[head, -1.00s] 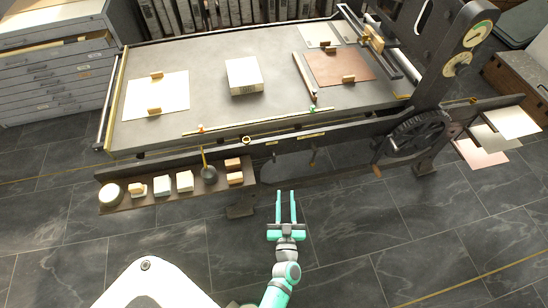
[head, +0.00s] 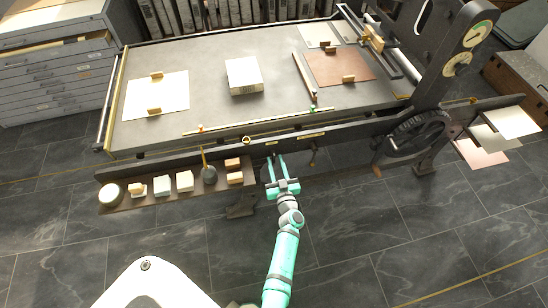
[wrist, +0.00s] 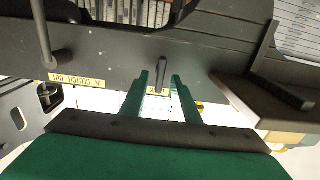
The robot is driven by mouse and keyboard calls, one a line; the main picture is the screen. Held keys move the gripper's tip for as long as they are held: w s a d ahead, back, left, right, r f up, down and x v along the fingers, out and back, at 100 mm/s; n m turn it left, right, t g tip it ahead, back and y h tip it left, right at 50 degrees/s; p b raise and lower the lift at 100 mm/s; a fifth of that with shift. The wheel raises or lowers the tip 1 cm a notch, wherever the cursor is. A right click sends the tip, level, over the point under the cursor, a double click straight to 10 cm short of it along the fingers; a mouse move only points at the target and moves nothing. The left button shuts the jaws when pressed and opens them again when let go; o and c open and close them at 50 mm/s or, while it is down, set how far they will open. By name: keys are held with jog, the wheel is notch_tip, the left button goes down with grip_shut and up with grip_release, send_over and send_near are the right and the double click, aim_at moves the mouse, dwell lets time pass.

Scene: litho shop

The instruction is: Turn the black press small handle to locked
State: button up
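The black press (head: 370,128) stands with its long front rail across the head view. A small dark handle (wrist: 162,72) on the rail shows in the wrist view, between my fingertips, with a gap on each side. My gripper (head: 275,160) is open at the rail; it also shows in the wrist view (wrist: 160,82). The handle's label (wrist: 157,91) is mostly hidden by my fingers, so I cannot read its position. In the head view my fingers largely cover this handle.
A shelf (head: 130,204) with blocks is close on the left. The floor in front is clear.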

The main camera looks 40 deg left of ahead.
jog(key=shift+x, duration=1.4)
grip_shut()
